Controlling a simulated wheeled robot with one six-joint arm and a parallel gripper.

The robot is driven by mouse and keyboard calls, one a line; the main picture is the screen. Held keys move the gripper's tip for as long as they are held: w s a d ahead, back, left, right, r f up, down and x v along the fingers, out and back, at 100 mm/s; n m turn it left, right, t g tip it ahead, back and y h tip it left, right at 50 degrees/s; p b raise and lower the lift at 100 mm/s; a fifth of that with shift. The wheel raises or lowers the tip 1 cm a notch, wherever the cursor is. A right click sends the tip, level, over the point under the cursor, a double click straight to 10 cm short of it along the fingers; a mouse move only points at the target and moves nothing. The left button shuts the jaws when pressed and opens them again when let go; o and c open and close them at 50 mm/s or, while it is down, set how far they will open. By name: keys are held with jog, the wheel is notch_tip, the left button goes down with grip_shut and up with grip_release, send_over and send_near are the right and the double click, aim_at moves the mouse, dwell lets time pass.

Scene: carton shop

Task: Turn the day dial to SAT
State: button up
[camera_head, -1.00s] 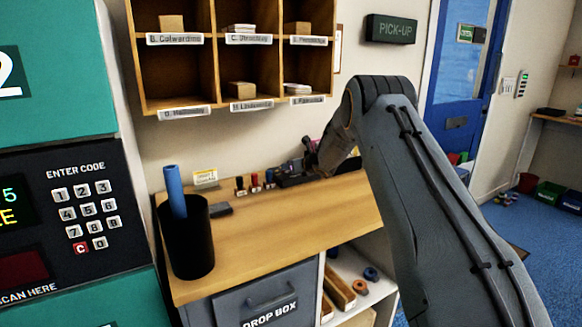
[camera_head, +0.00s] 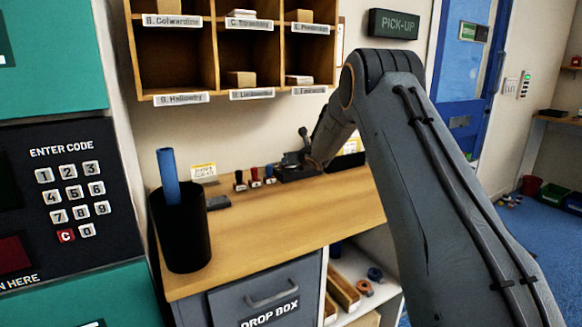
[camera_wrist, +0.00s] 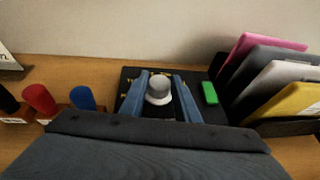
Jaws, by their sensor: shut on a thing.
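The day dial (camera_wrist: 159,85) is a pale round knob on a dark panel (camera_wrist: 130,76) with small yellow lettering, lying on the wooden counter in the wrist view. My gripper (camera_wrist: 160,90) has its two blue-grey fingers on either side of the knob and is shut on it. The lettering is mostly hidden by the fingers and too small to read, so I cannot tell which day the dial points to. A green piece (camera_wrist: 209,93) sits at the panel's right side.
In the wrist view, red (camera_wrist: 39,98) and blue (camera_wrist: 83,98) handled stamps stand left of the panel, and a rack of coloured folders (camera_wrist: 270,75) stands close on its right. In the head view, a black cup (camera_head: 182,235) stands on the counter's left, below wall pigeonholes (camera_head: 212,50).

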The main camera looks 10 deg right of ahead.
jog(key=shift+w+d+r+m+h+b, duration=0.2)
jog(key=shift+m+h+b, duration=0.6)
jog(key=shift+b, duration=4.55)
jog(key=h+b, duration=0.1)
jog(key=b, duration=0.6)
jog(key=m+b, duration=0.1)
jog(key=b, duration=0.6)
jog(key=shift+a+f+h, duration=0.3)
jog(key=shift+f+h, duration=0.05)
jog(key=shift+h, duration=0.05)
